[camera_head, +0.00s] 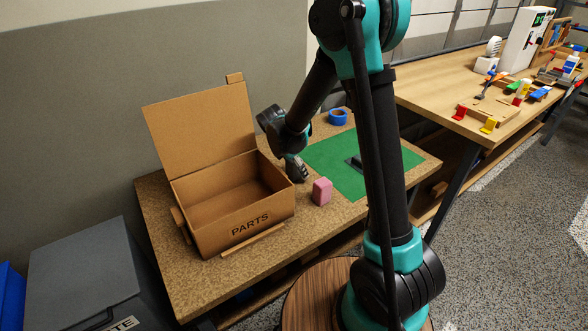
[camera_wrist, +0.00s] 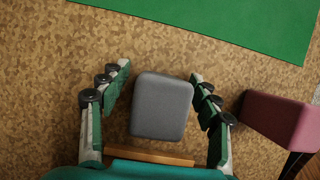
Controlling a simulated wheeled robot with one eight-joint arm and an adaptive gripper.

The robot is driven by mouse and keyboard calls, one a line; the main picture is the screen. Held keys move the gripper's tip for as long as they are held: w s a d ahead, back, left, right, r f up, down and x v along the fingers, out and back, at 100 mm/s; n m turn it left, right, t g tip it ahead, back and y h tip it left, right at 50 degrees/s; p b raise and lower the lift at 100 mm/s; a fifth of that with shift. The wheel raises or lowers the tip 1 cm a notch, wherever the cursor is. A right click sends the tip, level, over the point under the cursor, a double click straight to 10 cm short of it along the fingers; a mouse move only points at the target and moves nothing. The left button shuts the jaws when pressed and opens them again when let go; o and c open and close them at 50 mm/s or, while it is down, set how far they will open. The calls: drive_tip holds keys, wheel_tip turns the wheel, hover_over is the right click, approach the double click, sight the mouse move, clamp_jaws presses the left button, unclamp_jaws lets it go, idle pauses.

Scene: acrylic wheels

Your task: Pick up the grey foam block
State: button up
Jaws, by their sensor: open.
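The grey foam block (camera_wrist: 160,106) lies on the speckled brown tabletop (camera_wrist: 60,75) in the wrist view. It has rounded edges and sits between the two fingers of my gripper (camera_wrist: 160,92). The fingers are spread, with a strip of tabletop showing on each side of the block, so neither finger appears to touch it. In the head view my gripper (camera_head: 297,168) points down at the table, just right of the cardboard box. The block cannot be made out clearly there, behind or beside the dark fingers.
A pink block (camera_head: 322,191) stands close to the gripper; it also shows in the wrist view (camera_wrist: 282,121). The open cardboard parts box (camera_head: 225,222) is to the left. A green mat (camera_head: 335,152) and blue tape roll (camera_head: 338,117) lie behind to the right.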

drive_tip(key=c, duration=0.8)
drive_tip(key=shift+c, duration=0.3)
drive_tip(key=shift+r, duration=0.15)
